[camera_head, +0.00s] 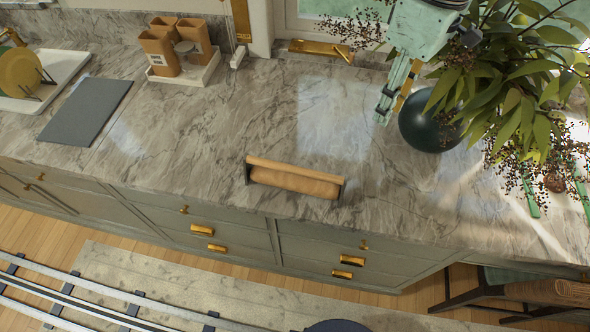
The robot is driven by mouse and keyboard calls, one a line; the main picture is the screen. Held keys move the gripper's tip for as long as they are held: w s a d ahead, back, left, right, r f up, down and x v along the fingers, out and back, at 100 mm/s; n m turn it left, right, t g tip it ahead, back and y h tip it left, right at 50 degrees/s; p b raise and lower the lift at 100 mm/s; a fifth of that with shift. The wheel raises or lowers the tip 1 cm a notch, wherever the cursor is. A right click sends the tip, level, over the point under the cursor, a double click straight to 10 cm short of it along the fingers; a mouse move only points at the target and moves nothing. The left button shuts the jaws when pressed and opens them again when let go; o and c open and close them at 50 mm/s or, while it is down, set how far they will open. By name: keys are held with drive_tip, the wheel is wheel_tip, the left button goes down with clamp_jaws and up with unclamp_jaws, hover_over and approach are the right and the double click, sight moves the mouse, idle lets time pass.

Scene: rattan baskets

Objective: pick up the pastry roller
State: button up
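The pastry roller (295,178) lies near the front edge of the marble countertop. It has a light brown wooden roller, a wooden bar along its back and dark end brackets. My gripper (384,117) is above the counter, to the right of and behind the roller, pointing down. It is well apart from the roller and appears to hold nothing. Its fingers are seen nearly edge-on, so their opening is hard to judge.
A dark round vase (428,125) with leafy branches stands close to the right of my gripper. A grey board (86,111), a white tray of wooden canisters (160,52) and a plate rack (22,72) are at the left. The counter (220,120) around the roller is clear.

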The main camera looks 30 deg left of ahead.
drive_tip(key=s+a+f+n+g+p, duration=0.1)
drive_tip(key=s+a+f+n, duration=0.15)
drive_tip(key=a, duration=0.25)
drive_tip(key=s+a+f+n+p, duration=0.1)
drive_tip(key=s+a+f, duration=0.1)
drive_tip(key=s+a, duration=0.3)
drive_tip(key=n+h+p, duration=0.1)
drive_tip(key=n, duration=0.1)
hover_over(294, 170)
drive_tip(key=w+a, duration=0.1)
drive_tip(key=w, duration=0.2)
drive_tip(key=f, duration=0.2)
drive_tip(key=shift+s+a+f, duration=0.2)
drive_tip(key=shift+s+f, duration=0.05)
drive_tip(key=shift+f, duration=0.1)
drive_tip(key=shift+f, duration=0.1)
drive_tip(key=shift+s+d+f, duration=0.1)
drive_tip(key=shift+s+f, duration=0.15)
drive_tip(key=shift+f, duration=1.05)
drive_tip(key=shift+s+d+f, duration=0.1)
drive_tip(key=shift+s+f, duration=0.1)
drive_tip(key=shift+f, duration=1.1)
drive_tip(key=shift+s+d+f, duration=0.1)
drive_tip(key=shift+s+f, duration=0.15)
drive_tip(key=shift+f, duration=1.25)
